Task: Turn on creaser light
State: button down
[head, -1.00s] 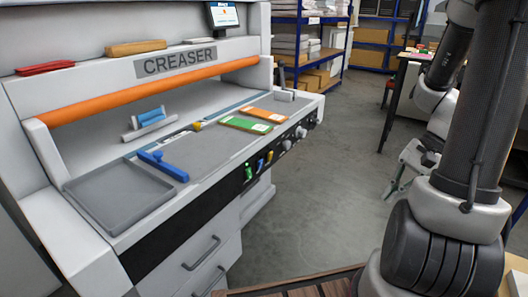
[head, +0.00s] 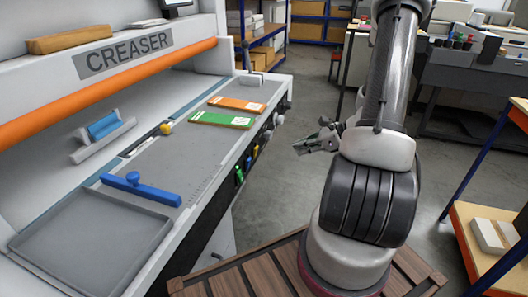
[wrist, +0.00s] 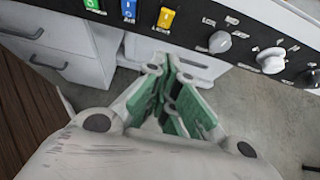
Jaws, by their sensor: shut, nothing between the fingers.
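The creaser (head: 128,50) is a white machine at the left in the head view. Its dark front panel carries a green switch (head: 239,175), a blue switch (head: 248,163) and a yellow switch (head: 255,152). In the wrist view the yellow switch (wrist: 166,18) is at the top, with a small label below it that seems to read LIGHT; the blue switch (wrist: 129,9) is left of it. My gripper (head: 301,147) is shut and empty, in front of and apart from the panel. In the wrist view my gripper (wrist: 167,66) points below the yellow switch.
Grey knobs (wrist: 220,41) sit right of the switches. A wooden shelf (head: 480,240) stands at the right. The floor between is clear.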

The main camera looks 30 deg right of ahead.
aim_at(256, 152)
jog(key=shift+a, duration=0.1)
jog(key=w+a+r+x, duration=0.1)
jog(key=r+x, duration=0.1)
jog(key=x, duration=1)
jog(key=shift+w+a, duration=0.15)
jog(key=shift+w, duration=0.1)
jog(key=shift+f, duration=0.1)
jog(key=shift+w+a+r+g+h, duration=0.2)
jog(key=shift+a+r+g+h, duration=0.1)
jog(key=shift+g+h, duration=0.1)
